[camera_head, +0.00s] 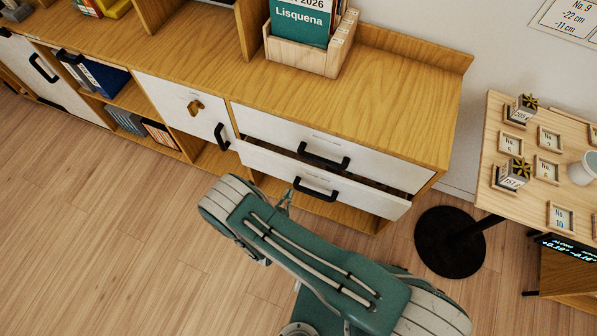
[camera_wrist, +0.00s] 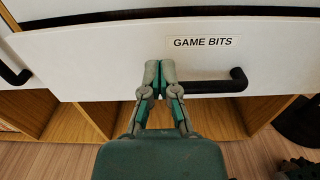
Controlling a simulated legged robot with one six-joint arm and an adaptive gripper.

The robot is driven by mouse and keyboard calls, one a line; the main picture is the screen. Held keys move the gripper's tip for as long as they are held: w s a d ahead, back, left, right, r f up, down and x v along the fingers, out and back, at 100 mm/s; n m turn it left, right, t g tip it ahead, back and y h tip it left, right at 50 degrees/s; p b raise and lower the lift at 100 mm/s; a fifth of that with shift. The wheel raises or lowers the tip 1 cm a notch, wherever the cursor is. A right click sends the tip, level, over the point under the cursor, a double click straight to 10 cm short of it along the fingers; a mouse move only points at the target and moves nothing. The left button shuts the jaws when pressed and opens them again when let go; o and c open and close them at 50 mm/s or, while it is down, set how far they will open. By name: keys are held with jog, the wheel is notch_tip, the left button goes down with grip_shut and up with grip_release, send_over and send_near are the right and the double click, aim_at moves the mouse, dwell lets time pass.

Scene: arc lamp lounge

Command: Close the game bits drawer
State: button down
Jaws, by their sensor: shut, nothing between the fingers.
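The game bits drawer (camera_wrist: 110,62) has a white front with a "GAME BITS" label and a black bar handle (camera_wrist: 215,84). In the head view it is the lower drawer (camera_head: 350,193) of the wooden cabinet, standing out with a dark gap above its front. My gripper (camera_wrist: 160,66) is shut and empty, its fingertips in front of the drawer face, left of the handle and just below and left of the label. I cannot tell whether the tips touch the face. In the head view my arm hides most of the gripper.
The upper drawer (camera_head: 345,145) looks flush. A cabinet door (camera_head: 185,105) with a black handle is to its left. Open shelf space lies below the drawers. A round black base (camera_head: 448,243) and a small table (camera_head: 520,150) stand at the right. The wood floor at left is clear.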

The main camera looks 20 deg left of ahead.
aim_at(300, 167)
jog(key=w, duration=0.7)
jog(key=shift+d, duration=0.3)
jog(key=shift+w+a, duration=0.15)
jog(key=shift+w, duration=0.35)
jog(key=shift+w+d, duration=0.1)
jog(key=shift+d, duration=0.25)
jog(key=w, duration=0.4)
jog(key=shift+w, duration=0.25)
jog(key=shift+r, duration=0.1)
jog(key=shift+s+a, duration=0.2)
jog(key=shift+s, duration=0.25)
jog(key=s, duration=1.3)
jog(key=shift+s+a, duration=0.2)
jog(key=shift+a, duration=0.1)
